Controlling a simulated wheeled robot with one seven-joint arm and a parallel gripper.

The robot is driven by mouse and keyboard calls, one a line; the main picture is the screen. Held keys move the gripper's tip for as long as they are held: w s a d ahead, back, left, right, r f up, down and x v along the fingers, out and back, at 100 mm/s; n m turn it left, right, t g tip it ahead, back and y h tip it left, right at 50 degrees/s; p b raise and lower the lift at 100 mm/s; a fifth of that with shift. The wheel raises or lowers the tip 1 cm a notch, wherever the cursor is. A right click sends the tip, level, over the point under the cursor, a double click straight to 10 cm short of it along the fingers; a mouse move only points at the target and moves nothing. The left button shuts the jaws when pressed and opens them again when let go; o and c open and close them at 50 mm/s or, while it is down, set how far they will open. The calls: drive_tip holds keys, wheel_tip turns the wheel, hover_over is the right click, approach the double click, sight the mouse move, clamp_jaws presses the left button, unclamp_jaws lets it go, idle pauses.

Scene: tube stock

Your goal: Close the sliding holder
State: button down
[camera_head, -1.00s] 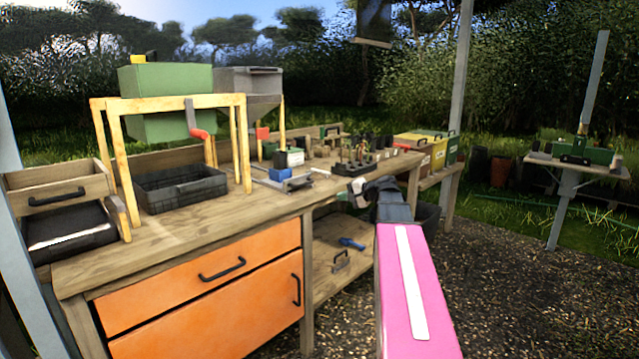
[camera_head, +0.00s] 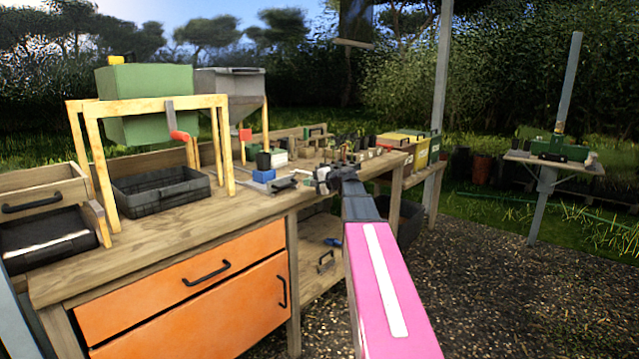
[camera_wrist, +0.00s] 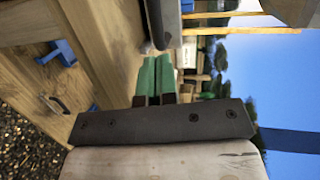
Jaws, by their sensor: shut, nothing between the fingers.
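What I take to be the sliding holder is a low grey metal piece (camera_head: 284,185) on the workbench, beside a blue block (camera_head: 263,176). Its details are too small to tell. My gripper (camera_head: 322,180) is at the bench's front edge, just to the right of it, and hides part of the bench behind. In the wrist view my gripper's two green fingers (camera_wrist: 155,78) lie side by side, shut and empty. A grey metal part (camera_wrist: 166,22) shows close beyond their tips; I cannot tell whether they touch it.
The wooden workbench (camera_head: 140,236) has orange drawers (camera_head: 185,290) below. A black tray (camera_head: 160,193) stands under a wooden frame with a green hopper (camera_head: 148,98). Potted plants and yellow bins (camera_head: 412,145) stand farther back. Gravel ground on the right is open.

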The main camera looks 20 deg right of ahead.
drive_tip(key=shift+x, duration=1.25)
drive_tip(key=shift+w, duration=0.1)
drive_tip(key=w+a, duration=0.4)
drive_tip(key=w, duration=0.2)
drive_tip(key=w+a, duration=0.4)
drive_tip(key=w, duration=0.3)
drive_tip(key=w+a, duration=0.5)
drive_tip(key=w, duration=0.2)
drive_tip(key=shift+w+a, duration=0.15)
drive_tip(key=shift+w, duration=0.1)
drive_tip(key=shift+w+r, duration=0.1)
drive_tip(key=shift+w, duration=0.1)
drive_tip(key=shift+s, duration=0.1)
